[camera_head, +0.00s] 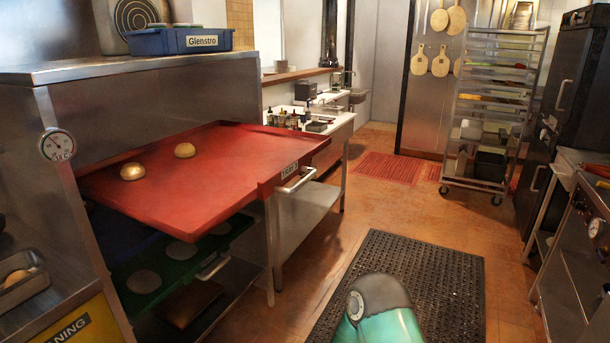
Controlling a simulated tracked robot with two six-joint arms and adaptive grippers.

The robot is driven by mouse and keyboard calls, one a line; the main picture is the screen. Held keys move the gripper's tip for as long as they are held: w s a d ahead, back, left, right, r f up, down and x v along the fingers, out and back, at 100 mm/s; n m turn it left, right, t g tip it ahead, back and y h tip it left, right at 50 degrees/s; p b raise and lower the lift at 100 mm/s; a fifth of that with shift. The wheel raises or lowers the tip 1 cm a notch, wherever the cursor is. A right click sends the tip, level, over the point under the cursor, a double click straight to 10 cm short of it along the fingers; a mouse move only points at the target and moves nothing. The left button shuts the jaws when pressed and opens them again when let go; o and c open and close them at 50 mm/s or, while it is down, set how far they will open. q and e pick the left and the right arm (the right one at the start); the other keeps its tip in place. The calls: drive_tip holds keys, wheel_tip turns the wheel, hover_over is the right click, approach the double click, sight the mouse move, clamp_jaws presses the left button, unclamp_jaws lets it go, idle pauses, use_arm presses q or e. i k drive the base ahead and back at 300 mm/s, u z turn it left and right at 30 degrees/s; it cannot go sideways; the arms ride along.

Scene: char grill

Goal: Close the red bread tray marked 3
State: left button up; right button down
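The red bread tray (228,160) is pulled out of the steel cabinet on the left and juts over the floor. Two bread buns sit on it: one bun (132,171) near its left side and another bun (185,150) further back. A metal handle (296,181) sits beside the label on the same edge. Neither of my grippers shows. A green and grey part of my own body rises at the bottom centre, apart from the tray.
Below is a green tray (170,268) with flat round pieces and a handle. A blue crate (180,40) stands on the cabinet (150,75). A black mat (440,275) lies on open floor. A wheeled rack (492,110) and dark ovens stand right.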

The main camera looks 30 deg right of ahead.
sight(234, 164)
drive_tip(key=z, duration=0.15)
drive_tip(key=i, duration=0.85)
drive_tip(key=z, duration=0.15)
